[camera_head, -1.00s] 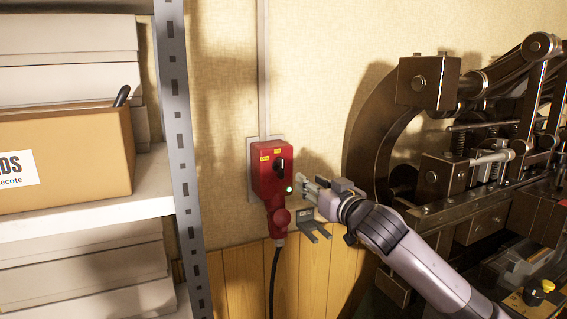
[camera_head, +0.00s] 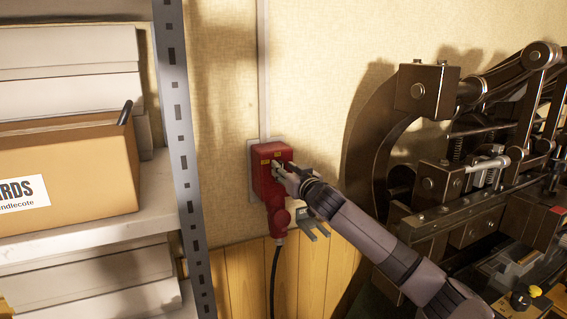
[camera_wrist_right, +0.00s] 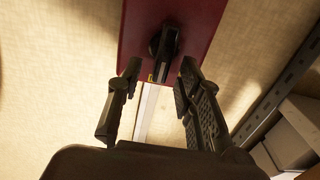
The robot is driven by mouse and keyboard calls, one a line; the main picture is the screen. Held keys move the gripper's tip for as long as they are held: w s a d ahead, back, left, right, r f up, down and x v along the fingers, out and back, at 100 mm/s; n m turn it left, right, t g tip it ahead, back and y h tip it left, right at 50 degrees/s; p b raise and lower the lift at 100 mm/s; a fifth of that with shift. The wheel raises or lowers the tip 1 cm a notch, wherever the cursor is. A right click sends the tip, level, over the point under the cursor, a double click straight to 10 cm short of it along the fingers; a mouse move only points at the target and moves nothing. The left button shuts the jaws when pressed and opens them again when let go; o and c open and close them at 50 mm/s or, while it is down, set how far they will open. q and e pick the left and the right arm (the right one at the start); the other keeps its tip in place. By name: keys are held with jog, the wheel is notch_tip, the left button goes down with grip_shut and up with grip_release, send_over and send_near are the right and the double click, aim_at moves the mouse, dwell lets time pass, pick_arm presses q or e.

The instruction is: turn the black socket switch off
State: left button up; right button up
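The black socket switch (camera_wrist_right: 163,50) is a rotary handle on the front of a red wall socket box (camera_head: 262,186). In the right wrist view its handle runs roughly up and down the picture, slightly tilted. My right gripper (camera_head: 278,168) is at the box front and covers most of the switch in the head view. In the right wrist view this gripper (camera_wrist_right: 161,72) is open, one finger on each side of the switch's line. The switch shows between and just beyond the fingertips; I cannot tell whether they touch it. My left gripper is not in view.
A black cable (camera_head: 273,280) hangs from the red plug under the box. A metal shelf post (camera_head: 180,130) stands left, with boxes behind. A large dark press (camera_head: 430,190) fills the right.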

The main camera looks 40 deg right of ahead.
jog(key=shift+w+d, duration=0.15)
jog(key=shift+w, duration=0.45)
jog(key=shift+c, duration=0.3)
grip_shut()
